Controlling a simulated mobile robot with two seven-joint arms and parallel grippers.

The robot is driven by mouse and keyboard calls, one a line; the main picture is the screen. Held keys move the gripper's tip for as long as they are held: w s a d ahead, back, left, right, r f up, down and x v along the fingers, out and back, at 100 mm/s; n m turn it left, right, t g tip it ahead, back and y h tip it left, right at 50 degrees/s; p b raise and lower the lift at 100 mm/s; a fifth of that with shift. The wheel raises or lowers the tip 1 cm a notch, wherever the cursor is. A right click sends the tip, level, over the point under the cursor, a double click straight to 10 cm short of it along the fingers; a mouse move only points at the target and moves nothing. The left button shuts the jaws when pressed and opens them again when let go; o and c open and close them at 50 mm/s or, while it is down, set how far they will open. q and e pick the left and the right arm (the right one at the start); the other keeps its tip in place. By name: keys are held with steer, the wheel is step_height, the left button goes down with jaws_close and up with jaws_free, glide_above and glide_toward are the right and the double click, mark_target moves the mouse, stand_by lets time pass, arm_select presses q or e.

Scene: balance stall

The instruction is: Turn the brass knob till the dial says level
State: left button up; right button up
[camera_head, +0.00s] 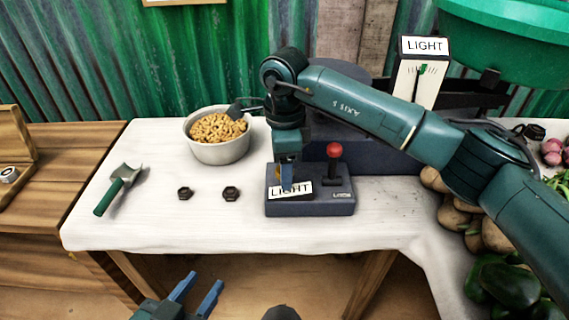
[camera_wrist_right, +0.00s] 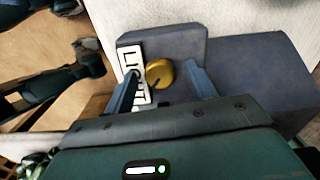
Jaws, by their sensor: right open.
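The brass knob (camera_wrist_right: 160,73) sits on the dark blue-grey control box (camera_head: 325,205), beside a white LIGHT plate. In the right wrist view it lies between the two blue fingers of my right gripper (camera_wrist_right: 160,85), with a gap showing on the right. My left gripper (camera_head: 196,294) is open and empty, in front of the table.
A red-balled lever (camera_head: 334,152) stands on the box, close right of my right gripper. A metal bowl of nuts (camera_head: 218,148), a green scoop (camera_head: 118,187) and two dark hex weights (camera_head: 231,193) are on the white cloth. Potatoes and peppers (camera_head: 500,283) lie at right.

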steer(key=shift+c, duration=0.6)
steer(key=c, duration=0.9)
steer(key=shift+m, duration=0.3)
steer(key=m, duration=0.3)
steer(key=shift+m, duration=2.5)
steer(key=o, duration=1)
